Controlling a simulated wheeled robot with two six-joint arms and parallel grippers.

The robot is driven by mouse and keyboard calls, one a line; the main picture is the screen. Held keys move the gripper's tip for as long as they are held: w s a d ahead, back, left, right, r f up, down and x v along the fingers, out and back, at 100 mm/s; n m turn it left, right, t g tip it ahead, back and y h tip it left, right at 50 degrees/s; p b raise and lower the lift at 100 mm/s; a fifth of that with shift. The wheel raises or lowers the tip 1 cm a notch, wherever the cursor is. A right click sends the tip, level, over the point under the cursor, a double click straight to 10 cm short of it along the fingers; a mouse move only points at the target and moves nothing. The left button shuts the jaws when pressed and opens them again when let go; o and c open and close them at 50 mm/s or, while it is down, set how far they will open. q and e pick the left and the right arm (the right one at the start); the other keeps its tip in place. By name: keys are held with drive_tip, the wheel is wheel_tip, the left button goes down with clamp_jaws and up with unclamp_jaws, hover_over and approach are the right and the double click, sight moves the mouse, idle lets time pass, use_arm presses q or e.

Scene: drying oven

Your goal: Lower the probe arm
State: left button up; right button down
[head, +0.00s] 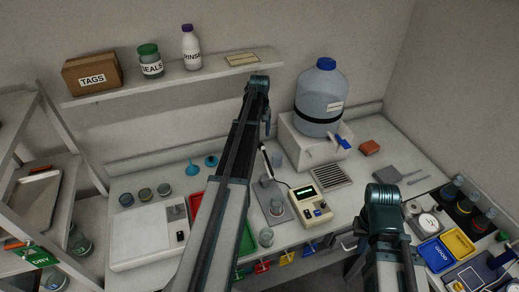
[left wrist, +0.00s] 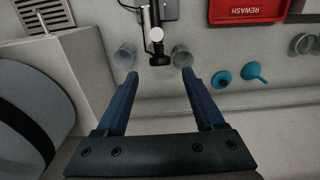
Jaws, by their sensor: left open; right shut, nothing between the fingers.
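The probe arm (head: 265,160) is a thin dark arm with a white part, raised and tilted above a grey stand plate (head: 275,212) beside the meter (head: 308,206) with its lit green display. In the left wrist view the probe arm (left wrist: 156,36) shows dark with a round white end, between two clear beakers (left wrist: 125,55) and (left wrist: 181,57). My left gripper (left wrist: 160,78) is open and empty; its fingers point towards the probe arm and beakers, apart from them. In the head view it is mostly hidden behind my left arm. My right gripper (head: 354,262) is shut and empty, low at the front, partly hidden.
A large water jug (head: 320,97) stands on a white block at the back right. A red REWASH tray (left wrist: 245,8) and blue funnels (left wrist: 221,79) lie to the other side. A white balance (head: 145,240) is at left. A shelf (head: 180,78) runs above the counter.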

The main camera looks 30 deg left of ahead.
use_arm(q)
wheel_tip(320, 180, down, 6)
drive_tip(key=b, duration=0.4)
drive_tip(key=shift+r, duration=0.25)
drive_tip(key=shift+c, duration=0.2)
clamp_jaws()
idle(0.9)
